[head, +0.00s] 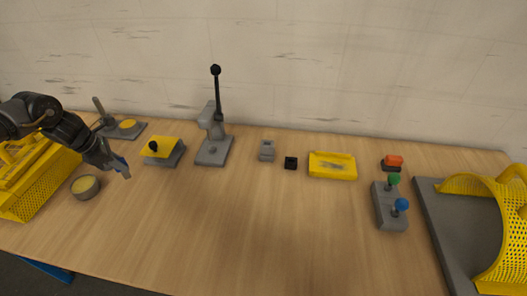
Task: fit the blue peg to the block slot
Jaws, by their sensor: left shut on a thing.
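My left gripper (121,168) reaches in from the left and hangs above the table, between the round tin and the yellow-topped grey block. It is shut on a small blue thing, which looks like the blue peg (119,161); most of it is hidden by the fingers. A small grey block (267,150) stands at the back middle of the table, with what looks like a recess in its top; whether this is the slot is too small to tell. A small black block (290,162) with an opening sits just right of it. My right gripper is out of view.
A yellow crate (40,185), a round tin (85,187) and a yellow-topped block (161,150) are at left. A lever press (214,148) stands behind. A yellow tray (332,166), knobbed grey box (389,205) and yellow guard (490,225) are right. The front middle is clear.

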